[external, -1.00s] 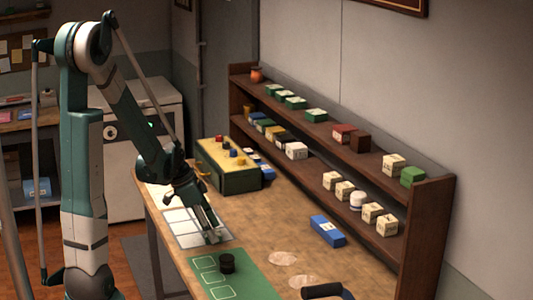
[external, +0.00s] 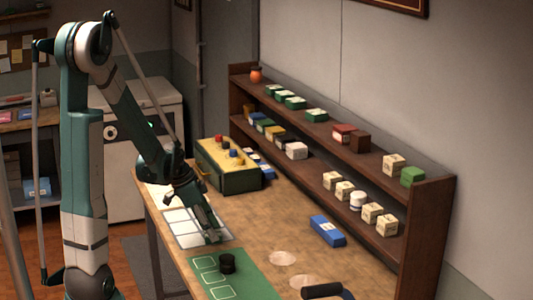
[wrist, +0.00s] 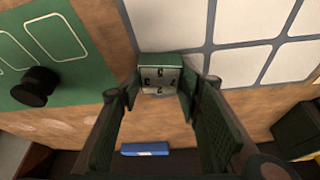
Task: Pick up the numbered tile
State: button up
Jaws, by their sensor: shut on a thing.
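The numbered tile (wrist: 161,70) is a small block with a green side and a pale face bearing dark figures, seen in the wrist view. My gripper (wrist: 160,88) is shut on it, one finger on each side. The tile is at the edge of the white grid sheet (wrist: 235,68). In the external view my gripper (external: 214,236) points down, low over the near right edge of that sheet. The tile is hidden by the fingers there. I cannot tell whether it touches the table.
A green mat (external: 238,276) with a black round knob (external: 227,263) lies nearby. A green box with a yellow top (external: 228,166) stands behind. A blue box (external: 327,230) is to the right, before a wooden shelf (external: 418,235) of small blocks. Bare tabletop lies between.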

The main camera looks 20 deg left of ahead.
notch_tip(320, 180, up, 10)
jog(key=p, duration=0.2)
dwell(0.7)
